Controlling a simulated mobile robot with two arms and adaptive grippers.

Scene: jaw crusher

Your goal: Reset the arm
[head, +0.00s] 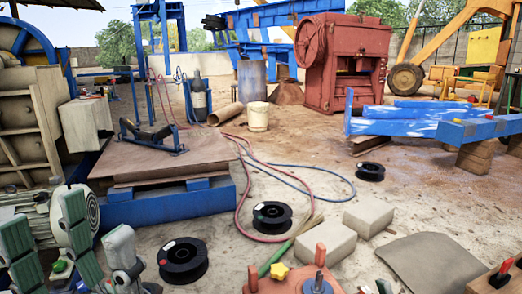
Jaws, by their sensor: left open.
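My left gripper (68,220) is in the lower left corner of the head view. Its grey-green fingers point up and stand spread apart, with nothing held between them. It is in front of the grey motor-like part of the machine at the left edge. The lower part of this gripper is cut off by the picture's edge. My right gripper does not show.
A blue-framed platform (160,204) stands beyond the gripper. Black spools (183,258), concrete blocks (325,238) and red and blue hoses (245,185) lie on the ground. A reddish fixture (285,285) with a yellow knob is at the bottom. Open ground lies mid-view.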

